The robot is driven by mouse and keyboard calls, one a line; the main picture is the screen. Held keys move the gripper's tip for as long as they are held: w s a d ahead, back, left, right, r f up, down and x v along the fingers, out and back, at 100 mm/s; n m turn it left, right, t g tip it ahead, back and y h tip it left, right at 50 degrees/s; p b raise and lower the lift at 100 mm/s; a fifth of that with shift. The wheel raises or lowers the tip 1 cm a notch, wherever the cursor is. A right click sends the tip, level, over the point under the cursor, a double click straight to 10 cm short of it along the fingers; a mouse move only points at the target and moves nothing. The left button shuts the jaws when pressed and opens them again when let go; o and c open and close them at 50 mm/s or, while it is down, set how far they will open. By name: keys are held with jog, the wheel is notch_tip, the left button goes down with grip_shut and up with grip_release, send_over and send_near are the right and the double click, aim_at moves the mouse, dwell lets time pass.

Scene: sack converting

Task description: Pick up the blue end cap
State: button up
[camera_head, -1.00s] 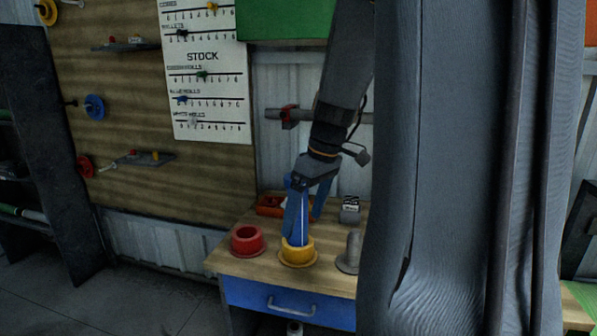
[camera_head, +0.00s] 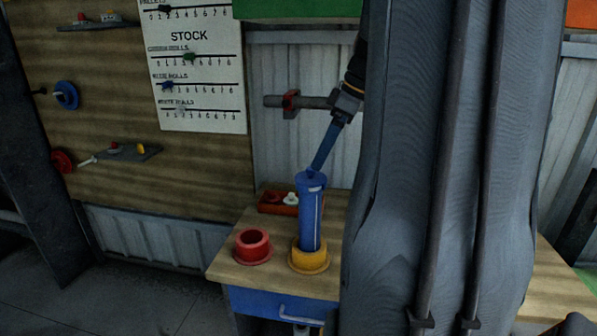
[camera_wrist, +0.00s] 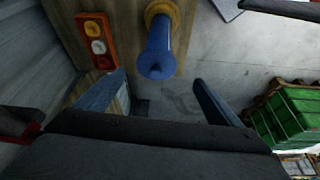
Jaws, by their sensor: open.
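A tall blue cylinder (camera_head: 310,215) stands upright in a yellow flanged ring (camera_head: 309,261) on the workbench. In the wrist view the cylinder (camera_wrist: 157,48) points toward me, its rounded end between the fingers' lines. My gripper (camera_wrist: 160,76) is open and empty, with a blue finger on each side of the view. In the head view one blue finger (camera_head: 325,147) shows just above the cylinder's top; whether it touches is unclear. A blue disc (camera_head: 66,95) hangs on a wall peg at the left. Which blue thing is the end cap is unclear.
A red flanged ring (camera_head: 253,246) stands left of the yellow one. An orange tray (camera_head: 278,207) with small round pieces lies behind. A pipe with a red clamp (camera_head: 291,102) is on the wall. My grey arm hides the bench's right part.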

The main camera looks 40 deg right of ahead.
aim_at(312, 171)
jog(key=shift+w+f, duration=0.2)
jog(key=shift+w, duration=0.1)
jog(key=shift+p+x, duration=0.3)
jog(key=shift+x, duration=0.55)
jog(key=shift+w+p+x, duration=0.15)
jog(key=shift+p+x, duration=0.45)
jog(key=shift+x, duration=0.8)
jog(key=shift+w+p+x, duration=0.15)
jog(key=shift+p+x, duration=0.4)
jog(key=shift+x, duration=0.85)
jog(key=shift+d+r, duration=0.1)
jog(key=shift+c, duration=0.3)
jog(key=c, duration=1)
